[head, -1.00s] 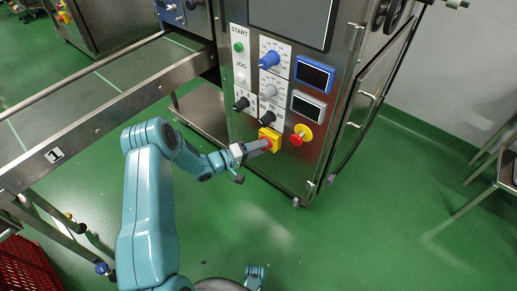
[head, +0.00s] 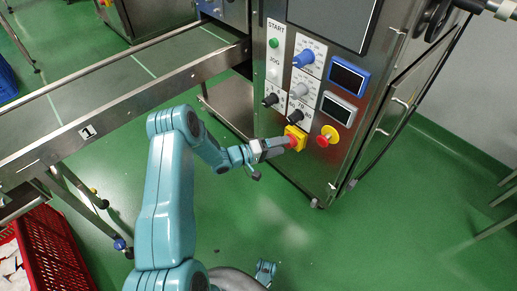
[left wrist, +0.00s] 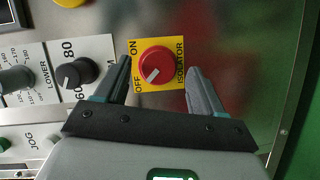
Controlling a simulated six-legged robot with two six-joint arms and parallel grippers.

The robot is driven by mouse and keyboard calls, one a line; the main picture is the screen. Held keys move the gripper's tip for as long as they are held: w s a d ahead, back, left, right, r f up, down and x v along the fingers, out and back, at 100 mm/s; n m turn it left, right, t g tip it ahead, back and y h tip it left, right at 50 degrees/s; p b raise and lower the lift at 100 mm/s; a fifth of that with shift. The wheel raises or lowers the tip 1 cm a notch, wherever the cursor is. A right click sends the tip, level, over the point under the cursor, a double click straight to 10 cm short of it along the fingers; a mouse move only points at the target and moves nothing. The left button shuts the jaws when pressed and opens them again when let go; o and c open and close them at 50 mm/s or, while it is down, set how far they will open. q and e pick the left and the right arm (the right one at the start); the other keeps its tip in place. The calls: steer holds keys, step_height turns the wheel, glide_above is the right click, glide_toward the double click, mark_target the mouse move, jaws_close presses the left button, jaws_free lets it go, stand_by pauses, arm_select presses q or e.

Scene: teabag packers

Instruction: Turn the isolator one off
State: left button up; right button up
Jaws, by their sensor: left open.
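The isolator is a red round knob (left wrist: 154,66) on a yellow plate (left wrist: 172,81) lettered ON, OFF and ISOLATOR. Its white mark points down-left, toward OFF. In the head view the isolator (head: 297,136) sits low on the steel cabinet front. My left gripper (left wrist: 158,68) is open, one finger on each side of the knob, with no finger visibly closed on it. In the head view the left gripper (head: 286,144) reaches the isolator from the left and partly covers it.
A red and yellow stop button (head: 326,136) is right of the isolator. Black knobs (head: 270,100) and a blue dial (head: 304,60) are above. A conveyor (head: 120,75) marked 1 runs left, and a red crate (head: 60,240) stands lower left. The green floor right is clear.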

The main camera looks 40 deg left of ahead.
arm_select(q)
steer(key=p+v, duration=0.3)
steer(key=v, duration=1.1)
steer(key=shift+s+a, duration=0.2)
steer(key=shift+s, duration=0.1)
steer(key=shift+r, duration=0.1)
